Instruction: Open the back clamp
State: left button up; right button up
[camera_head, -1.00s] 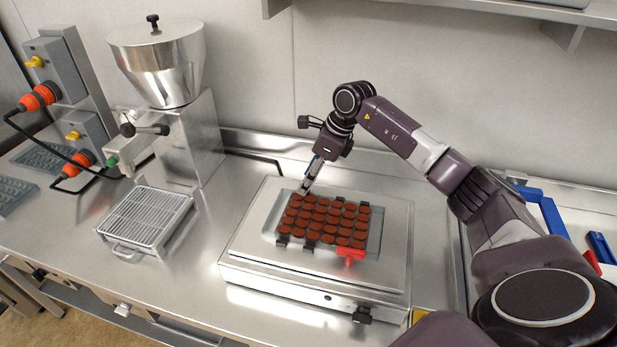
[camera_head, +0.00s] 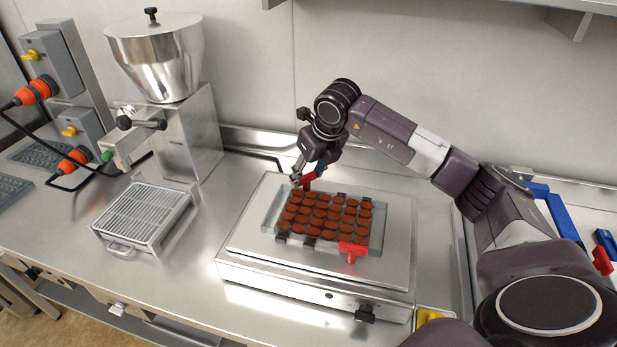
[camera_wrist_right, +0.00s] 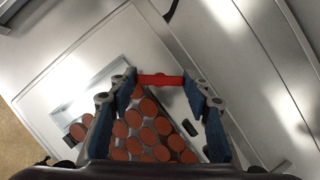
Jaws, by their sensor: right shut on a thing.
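The back clamp (camera_head: 308,182) is red and sits at the back left edge of the mould. My right gripper (camera_head: 299,181) is shut on it; in the right wrist view the red bar (camera_wrist_right: 160,80) spans between the blue-padded fingers. The grey mould (camera_head: 377,232) holds rows of brown discs and lies on a steel vibrating plate (camera_head: 400,222). A second red clamp (camera_head: 353,250) is at the mould's front edge. My left gripper is not in view.
A hopper machine (camera_head: 160,65) and a wire-grid tray (camera_head: 142,215) stand to the left. Blue and red tools (camera_head: 603,250) lie at the far right. The wall is close behind the plate. The counter between the tray and the plate is clear.

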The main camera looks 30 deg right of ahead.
jog(key=m+h+b, duration=0.1)
jog(key=m, duration=0.1)
jog(key=m+h+b, duration=0.1)
jog(key=m, duration=0.2)
jog(key=shift+w+a+m+g, duration=0.1)
jog(key=shift+a+m+g, duration=0.05)
jog(key=shift+m+g, duration=0.15)
jog(key=m+h+b, duration=0.1)
jog(key=m, duration=0.2)
jog(key=shift+a+g+b, duration=0.1)
jog(key=shift+g+b, duration=0.2)
jog(key=shift+w+m+g+h+b, duration=0.1)
jog(key=shift+m+g+h+b, duration=0.25)
jog(key=shift+m, duration=0.75)
jog(key=o, duration=1.2)
jog(key=shift+c, duration=0.2)
